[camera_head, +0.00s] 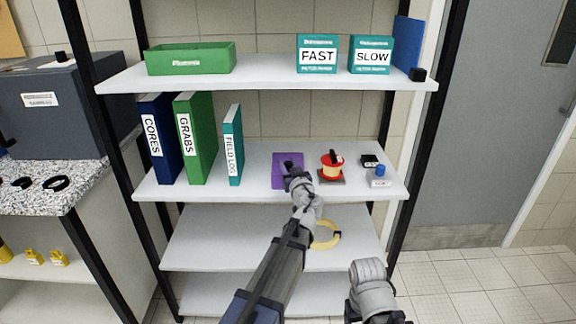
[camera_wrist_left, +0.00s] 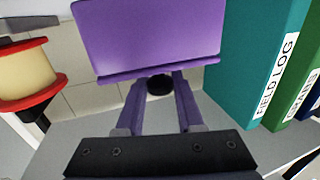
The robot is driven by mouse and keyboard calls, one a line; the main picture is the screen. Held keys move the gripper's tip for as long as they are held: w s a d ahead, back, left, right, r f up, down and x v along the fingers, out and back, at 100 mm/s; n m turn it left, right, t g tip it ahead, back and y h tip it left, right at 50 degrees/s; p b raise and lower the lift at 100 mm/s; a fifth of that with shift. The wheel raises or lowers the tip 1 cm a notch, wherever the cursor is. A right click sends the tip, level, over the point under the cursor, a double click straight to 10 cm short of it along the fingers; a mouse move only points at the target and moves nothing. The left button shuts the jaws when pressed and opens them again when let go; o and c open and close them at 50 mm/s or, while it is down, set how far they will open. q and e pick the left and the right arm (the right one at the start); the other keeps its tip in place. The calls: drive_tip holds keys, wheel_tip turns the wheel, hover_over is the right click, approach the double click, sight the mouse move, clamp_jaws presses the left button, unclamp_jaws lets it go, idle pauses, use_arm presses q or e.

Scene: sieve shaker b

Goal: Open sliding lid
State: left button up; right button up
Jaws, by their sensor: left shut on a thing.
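A purple box-like thing (camera_head: 281,159), seemingly the one with the sliding lid, stands on the middle shelf between the field log binder and a red and yellow spool. In the left wrist view its purple panel (camera_wrist_left: 150,38) fills the top middle, with a ledge along its near edge. My left gripper (camera_head: 291,167) reaches it from the front. In the left wrist view its two fingers are shut on a small round black knob (camera_wrist_left: 159,84) just below the panel. My arm hides part of the purple box in the head view. My right gripper is not visible; only a right arm link shows at the bottom.
The spool (camera_head: 332,166) stands close right of the purple box. A teal field log binder (camera_head: 234,145) and green (camera_head: 196,138) and blue binders stand left. Small black and blue-capped items (camera_head: 379,177) sit at far right. A yellow ring (camera_head: 327,235) lies on the shelf below.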

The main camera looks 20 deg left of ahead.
use_arm(q)
clamp_jaws()
idle(0.8)
